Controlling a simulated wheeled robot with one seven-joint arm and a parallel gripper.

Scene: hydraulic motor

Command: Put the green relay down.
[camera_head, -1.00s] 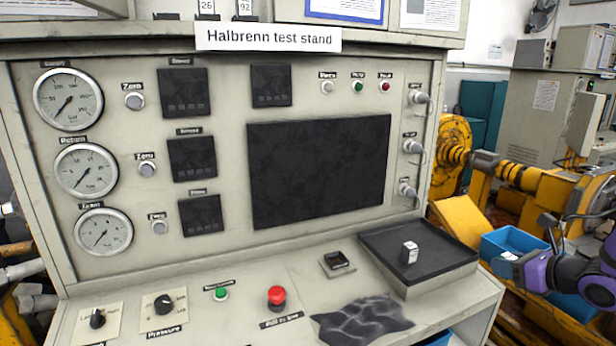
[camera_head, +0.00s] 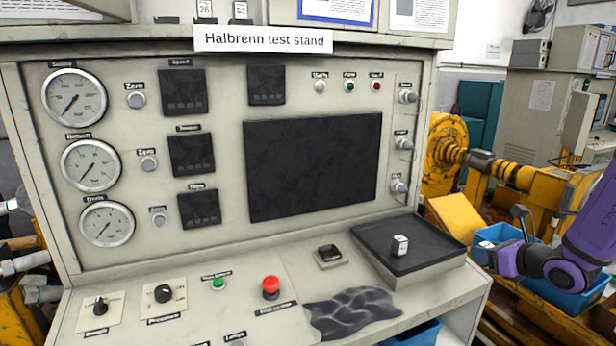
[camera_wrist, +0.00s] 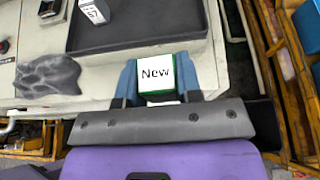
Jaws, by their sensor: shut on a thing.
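The green relay (camera_wrist: 155,76) shows its white top label "New" and thin green edges in the wrist view. My gripper (camera_wrist: 156,84) is shut on it, with a blue-grey finger on each side. In the head view my gripper (camera_head: 490,248) is to the right of the test stand, beyond the right edge of the black tray (camera_head: 440,262). In the wrist view, the tray (camera_wrist: 150,40) lies just ahead of the held relay.
A second block with a white label (camera_head: 400,245) stands on the tray. A small black socket (camera_head: 329,256), a crumpled dark cloth (camera_head: 352,312) and a red stop button (camera_head: 271,287) are on the bench. A blue bin (camera_head: 500,234) is near my gripper. Most of the tray is bare.

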